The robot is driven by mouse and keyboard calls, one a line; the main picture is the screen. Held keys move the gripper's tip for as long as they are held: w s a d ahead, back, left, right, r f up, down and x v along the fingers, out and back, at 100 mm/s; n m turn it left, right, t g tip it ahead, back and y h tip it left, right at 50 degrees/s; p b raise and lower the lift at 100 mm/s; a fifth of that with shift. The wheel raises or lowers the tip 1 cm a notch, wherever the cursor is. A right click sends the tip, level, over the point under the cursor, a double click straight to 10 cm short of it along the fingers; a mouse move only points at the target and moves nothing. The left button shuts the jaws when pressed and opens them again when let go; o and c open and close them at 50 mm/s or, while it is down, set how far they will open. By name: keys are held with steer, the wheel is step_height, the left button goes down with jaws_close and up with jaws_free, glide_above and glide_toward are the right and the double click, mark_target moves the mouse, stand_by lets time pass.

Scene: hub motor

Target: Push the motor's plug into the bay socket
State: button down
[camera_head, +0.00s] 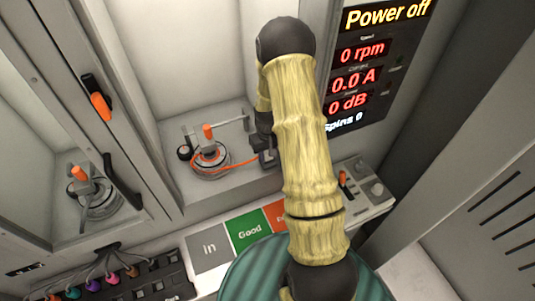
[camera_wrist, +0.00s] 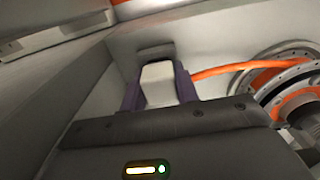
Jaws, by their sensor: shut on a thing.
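The hub motor (camera_head: 210,160) sits in the bay, a round grey disc with an orange top part. In the wrist view its rim and orange hub (camera_wrist: 290,95) show at the right. An orange cable (camera_wrist: 220,68) runs from it to the pale, blocky plug (camera_wrist: 158,82). My gripper (camera_wrist: 160,92) is shut on this plug, one dark purple finger on each side. In the head view my gripper (camera_head: 266,146) is low at the bay's right side, partly behind my arm. A grey block (camera_wrist: 153,48) shows just beyond the plug; I cannot tell whether it is the socket or whether they touch.
A display (camera_head: 360,80) reads "Power off" and 0 rpm. A control box with an orange switch (camera_head: 343,180) stands at the right. In front lie In and Good pads (camera_head: 248,230). A second motor (camera_head: 95,195) is in the left bay, past a divider with an orange-black handle (camera_head: 97,98).

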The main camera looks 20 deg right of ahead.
steer(key=shift+s+f, duration=0.2)
steer(key=c, duration=1)
jaws_free()
steer(key=shift+d, duration=0.1)
steer(key=shift+o, duration=0.2)
steer(key=shift+c, duration=0.8)
steer(key=shift+o, duration=0.4)
steer(key=shift+a, duration=0.25)
